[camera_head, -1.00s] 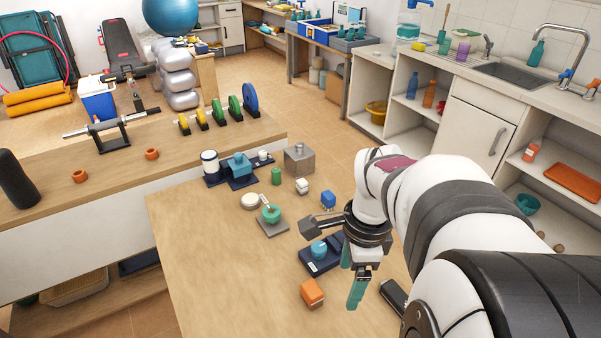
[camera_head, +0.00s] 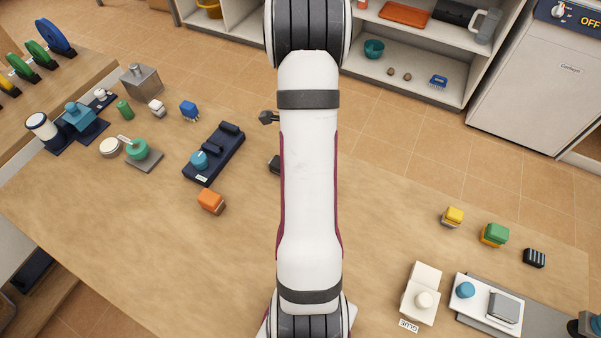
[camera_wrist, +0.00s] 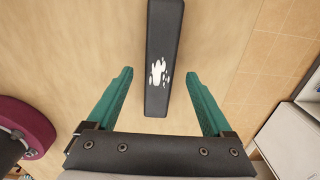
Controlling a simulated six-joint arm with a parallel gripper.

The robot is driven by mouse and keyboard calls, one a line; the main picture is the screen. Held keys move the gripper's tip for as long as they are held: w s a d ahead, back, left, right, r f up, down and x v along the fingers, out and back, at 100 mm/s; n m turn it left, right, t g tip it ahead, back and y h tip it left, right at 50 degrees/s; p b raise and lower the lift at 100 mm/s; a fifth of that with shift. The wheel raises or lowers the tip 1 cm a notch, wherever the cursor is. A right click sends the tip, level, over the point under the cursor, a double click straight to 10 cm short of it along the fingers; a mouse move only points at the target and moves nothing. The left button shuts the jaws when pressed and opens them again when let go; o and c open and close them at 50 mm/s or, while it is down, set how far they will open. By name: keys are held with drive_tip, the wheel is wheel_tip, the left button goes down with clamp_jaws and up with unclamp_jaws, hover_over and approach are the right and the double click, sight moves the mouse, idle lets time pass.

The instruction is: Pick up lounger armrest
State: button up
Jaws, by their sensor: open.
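The lounger armrest appears to be the long dark bar (camera_wrist: 165,35) with white patches in the wrist view. It lies on the wooden table, running from the top edge to the middle. My gripper (camera_wrist: 160,76) is open, with one green finger on each side of the bar's near end. Clear gaps show on both sides, so neither finger touches it. How high the fingers are above the table, I cannot tell. In the head view my arm hides the gripper. A small dark end (camera_head: 274,164) shows beside the arm; whether it is the armrest, I cannot tell.
The wooden table (camera_head: 120,215) is bare at front left. An orange block (camera_head: 210,201) and a navy tray with a blue knob (camera_head: 214,152) stand left of my arm. Yellow (camera_head: 453,217) and green (camera_head: 494,234) blocks and a white glue box (camera_head: 422,290) stand right.

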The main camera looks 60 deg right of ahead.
wheel_tip(320, 180, down, 3)
drive_tip(key=shift+f, duration=0.15)
clamp_jaws()
idle(0.4)
